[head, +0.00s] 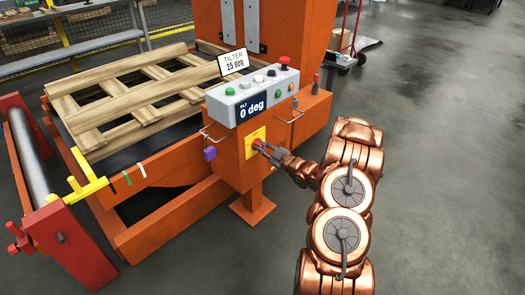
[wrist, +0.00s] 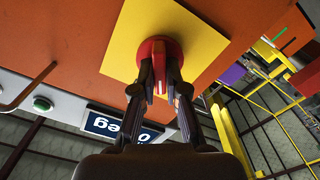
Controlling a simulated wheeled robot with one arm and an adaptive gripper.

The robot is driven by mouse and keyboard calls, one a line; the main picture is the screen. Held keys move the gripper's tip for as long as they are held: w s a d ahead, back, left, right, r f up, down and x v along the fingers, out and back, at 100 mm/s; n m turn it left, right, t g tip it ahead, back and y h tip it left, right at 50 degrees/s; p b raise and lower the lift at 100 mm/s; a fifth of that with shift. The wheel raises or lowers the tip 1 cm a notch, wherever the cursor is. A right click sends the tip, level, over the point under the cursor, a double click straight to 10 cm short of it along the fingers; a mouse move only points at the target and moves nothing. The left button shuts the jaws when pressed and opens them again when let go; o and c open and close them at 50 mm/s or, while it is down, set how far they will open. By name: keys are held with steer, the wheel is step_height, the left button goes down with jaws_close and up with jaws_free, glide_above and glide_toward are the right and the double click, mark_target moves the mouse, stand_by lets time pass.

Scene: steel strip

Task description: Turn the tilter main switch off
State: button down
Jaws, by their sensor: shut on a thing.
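The tilter main switch is a red rotary knob (wrist: 158,52) on a yellow plate (wrist: 122,40), fixed to the orange cabinet below the control box. The yellow plate also shows in the head view (head: 250,148), with the knob partly hidden by my gripper. My gripper (head: 262,148) is at the knob, and in the wrist view its two fingers (wrist: 160,84) are shut on the knob's red handle, one on each side. The handle lies roughly along the line between the fingers and my palm in the wrist view.
A grey control box (head: 256,95) with several buttons and a "0 deg" display stands just above. A sign (head: 233,64) reads "TILTER 25 deg". A wire handle (head: 290,115) and a purple padlock (head: 210,153) flank the switch. Wooden pallet (head: 130,95) at left; open floor (head: 440,150) at right.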

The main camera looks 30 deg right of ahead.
steer(key=n+b, duration=0.3)
steer(key=b, duration=0.2)
steer(key=n+b, duration=0.4)
steer(key=b, duration=0.1)
steer(key=n+b, duration=0.4)
steer(key=b, duration=0.1)
steer(key=shift+f, duration=0.3)
steer(key=shift+r+n, duration=0.1)
steer(key=shift+n, duration=0.2)
steer(key=c, duration=1.2)
jaws_free()
steer(key=shift+s, duration=0.1)
steer(key=v, duration=1.2)
